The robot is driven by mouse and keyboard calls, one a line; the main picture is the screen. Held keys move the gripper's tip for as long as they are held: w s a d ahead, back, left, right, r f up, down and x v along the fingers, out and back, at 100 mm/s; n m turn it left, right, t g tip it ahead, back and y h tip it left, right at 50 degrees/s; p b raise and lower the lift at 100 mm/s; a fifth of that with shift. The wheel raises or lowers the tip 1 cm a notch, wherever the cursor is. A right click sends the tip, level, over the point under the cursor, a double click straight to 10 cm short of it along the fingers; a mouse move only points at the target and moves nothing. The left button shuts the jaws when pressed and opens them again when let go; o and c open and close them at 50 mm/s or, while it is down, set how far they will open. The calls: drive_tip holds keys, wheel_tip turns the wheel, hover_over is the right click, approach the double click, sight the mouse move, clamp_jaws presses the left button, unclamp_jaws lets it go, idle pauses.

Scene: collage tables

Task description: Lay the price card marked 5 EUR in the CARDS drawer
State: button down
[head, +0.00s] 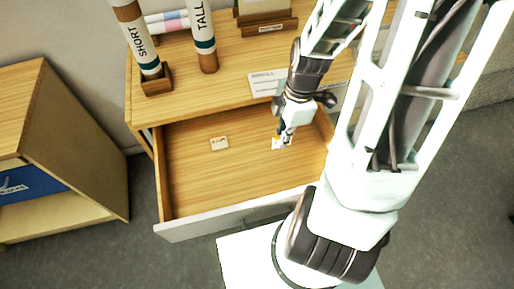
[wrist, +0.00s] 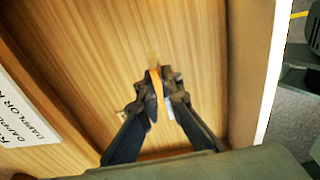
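The open drawer (head: 180,190) pulls out below the tabletop; its front label is not readable from here. A small pale card (head: 219,143) lies flat on the drawer floor, left of centre, its print too small to read. My gripper (head: 284,137) points down inside the drawer on the right side. A second small pale card (head: 277,144) shows at its fingertips, its marking unreadable. In the wrist view my gripper (wrist: 158,82) has its fingers nearly together around a thin orange-tan strip (wrist: 155,76), seemingly this card seen edge-on. Whether it touches the drawer floor is unclear.
On the tabletop (head: 225,95) stand tubes marked SHORT (head: 140,42) and TALL (head: 202,38), a wooden holder (head: 267,27) and a printed sheet (head: 265,84). The drawer's right wall is close to my gripper. Another wooden unit (head: 85,130) stands at left.

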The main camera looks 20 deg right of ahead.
drive_tip(key=b, duration=0.9)
hover_over(257, 149)
drive_tip(key=f, duration=0.6)
drive_tip(key=shift+s+d+f, duration=0.35)
drive_tip(key=shift+s+d, duration=0.05)
drive_tip(key=f+b, duration=0.4)
drive_tip(key=shift+w+a, duration=0.2)
drive_tip(key=shift+w, duration=0.1)
drive_tip(key=shift+r, duration=0.1)
drive_tip(key=c, duration=2.6)
unclamp_jaws()
drive_tip(key=shift+f, duration=0.2)
drive_tip(key=o, duration=0.4)
drive_tip(key=shift+o, duration=0.2)
